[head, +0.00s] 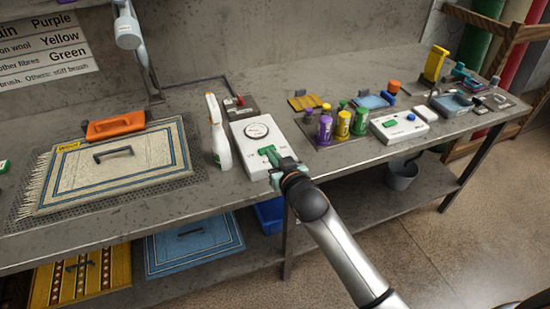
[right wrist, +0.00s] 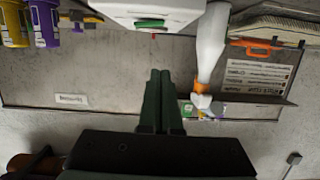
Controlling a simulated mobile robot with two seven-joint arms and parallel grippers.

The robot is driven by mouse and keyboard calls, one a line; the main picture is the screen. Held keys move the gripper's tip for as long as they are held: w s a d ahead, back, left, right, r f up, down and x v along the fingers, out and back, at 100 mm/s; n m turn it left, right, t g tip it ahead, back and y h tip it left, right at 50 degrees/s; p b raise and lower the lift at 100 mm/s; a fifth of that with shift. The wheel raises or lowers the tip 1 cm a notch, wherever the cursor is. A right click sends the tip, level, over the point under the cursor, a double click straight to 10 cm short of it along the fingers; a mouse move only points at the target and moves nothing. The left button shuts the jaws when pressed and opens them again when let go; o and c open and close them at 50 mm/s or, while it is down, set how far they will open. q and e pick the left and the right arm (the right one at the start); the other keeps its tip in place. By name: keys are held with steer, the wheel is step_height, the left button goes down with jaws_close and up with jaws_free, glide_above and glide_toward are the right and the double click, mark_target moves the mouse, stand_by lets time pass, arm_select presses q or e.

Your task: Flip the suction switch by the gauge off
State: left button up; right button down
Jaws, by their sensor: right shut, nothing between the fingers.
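The white suction box (head: 246,143) stands on the bench with a round gauge (head: 257,130) on its top. Its green switch (head: 268,151) is near the front end of the top, and shows in the right wrist view (right wrist: 150,23) at the upper edge. I cannot tell which way the switch is set. My right gripper (head: 278,163) is shut and empty at the switch's near side. In the right wrist view its fingers (right wrist: 160,78) point toward the box; contact cannot be told. My left gripper is not in view.
A white spray bottle (head: 218,135) stands close left of the box. A red-buttoned dark box (head: 240,104) is behind it. Purple and yellow bottles (head: 325,126) and another white box with a green switch (head: 400,126) are to the right. A rug (head: 115,160) lies left.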

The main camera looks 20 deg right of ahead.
steer(key=shift+v, duration=0.9)
steer(key=s+f+n+g+y, duration=0.1)
steer(key=s+f+g, duration=0.2)
steer(key=s+f, duration=0.8)
steer(key=s+a+f+g, duration=0.1)
steer(key=s+f+g, duration=0.1)
steer(key=s+f, duration=0.9)
steer(key=s, duration=0.6)
steer(key=shift+a+n+g+y, duration=0.3)
steer(key=shift+n+g+y, duration=0.1)
